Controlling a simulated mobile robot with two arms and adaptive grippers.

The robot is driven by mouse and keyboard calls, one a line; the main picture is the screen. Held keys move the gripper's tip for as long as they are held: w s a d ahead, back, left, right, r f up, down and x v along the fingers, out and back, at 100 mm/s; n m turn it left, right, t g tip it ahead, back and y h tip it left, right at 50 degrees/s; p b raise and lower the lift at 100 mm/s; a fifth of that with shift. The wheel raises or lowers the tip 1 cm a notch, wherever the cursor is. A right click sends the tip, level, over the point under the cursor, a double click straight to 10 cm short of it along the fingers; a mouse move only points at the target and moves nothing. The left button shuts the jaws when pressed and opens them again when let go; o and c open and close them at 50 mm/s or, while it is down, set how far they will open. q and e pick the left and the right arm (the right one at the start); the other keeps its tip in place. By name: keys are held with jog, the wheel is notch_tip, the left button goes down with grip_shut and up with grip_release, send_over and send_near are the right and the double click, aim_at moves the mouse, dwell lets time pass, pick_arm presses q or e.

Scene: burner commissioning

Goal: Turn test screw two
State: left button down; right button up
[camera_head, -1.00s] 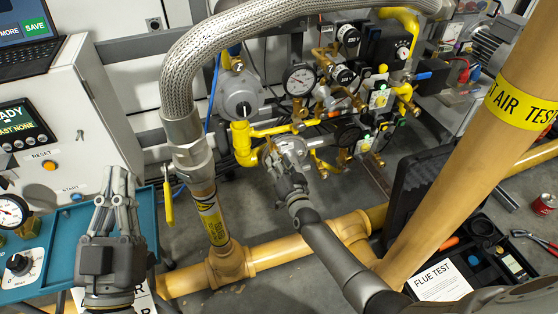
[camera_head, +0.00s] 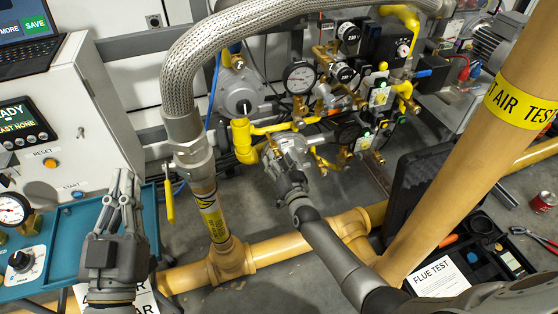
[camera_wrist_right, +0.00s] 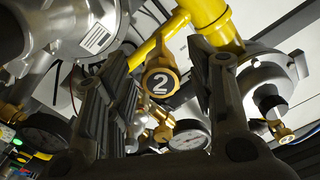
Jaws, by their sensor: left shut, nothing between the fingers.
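A brass round part marked "2" (camera_wrist_right: 160,85), which I take to be test screw two, hangs below a yellow pipe in the right wrist view. My right gripper (camera_wrist_right: 165,65) has its fingers apart, one on each side of this part; no firm contact shows. In the head view my right gripper (camera_head: 287,150) is at the yellow gas line below the round grey regulator (camera_head: 240,95), and hides the screw there. My left gripper (camera_head: 124,182) is shut and empty, pointing up over the teal tray at the left.
Pressure gauges (camera_head: 299,78), valves and yellow fittings crowd the area beyond my right gripper. A braided hose (camera_head: 180,75) arches across the scene. A tan pipe (camera_head: 280,250) runs low in front. A slanted "air test" pipe (camera_head: 470,160) stands at right. A control cabinet (camera_head: 95,125) is at left.

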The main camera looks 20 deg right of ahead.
jog(key=shift+s+d, duration=0.1)
jog(key=s, duration=1.1)
jog(key=shift+s+d, duration=0.15)
jog(key=shift+s, duration=0.25)
